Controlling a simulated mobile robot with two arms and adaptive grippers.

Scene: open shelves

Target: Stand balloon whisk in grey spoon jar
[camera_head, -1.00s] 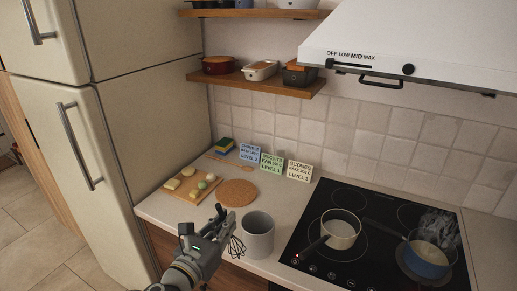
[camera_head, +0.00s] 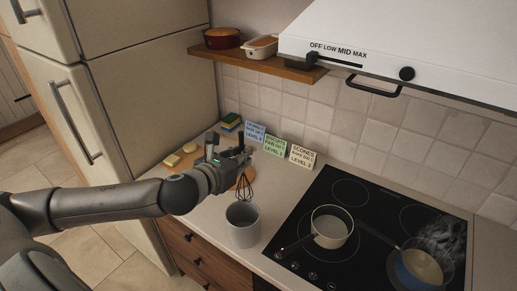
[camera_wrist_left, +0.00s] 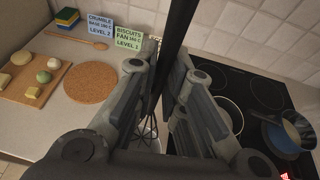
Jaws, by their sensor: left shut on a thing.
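The balloon whisk (camera_head: 245,187) hangs with its dark wire loops down and its black handle up. My left gripper (camera_head: 240,160) is shut on its handle. The wires hang just above and behind the grey spoon jar (camera_head: 243,229) in the head view, and they look clear of it. The jar stands upright on the counter, left of the hob. In the left wrist view, the whisk's wires (camera_wrist_left: 150,108) show between the fingers of my left gripper (camera_wrist_left: 166,85). Part of the jar (camera_wrist_left: 147,132) shows below them, mostly hidden by the gripper. My right gripper is not in view.
A black hob (camera_head: 345,235) with a cream saucepan (camera_head: 331,226) and a steaming blue pan (camera_head: 420,268) lies right of the jar. Recipe cards (camera_head: 275,145) lean along the wall. A round cork mat (camera_wrist_left: 91,82) and a board with dough pieces (camera_wrist_left: 35,78) lie left.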

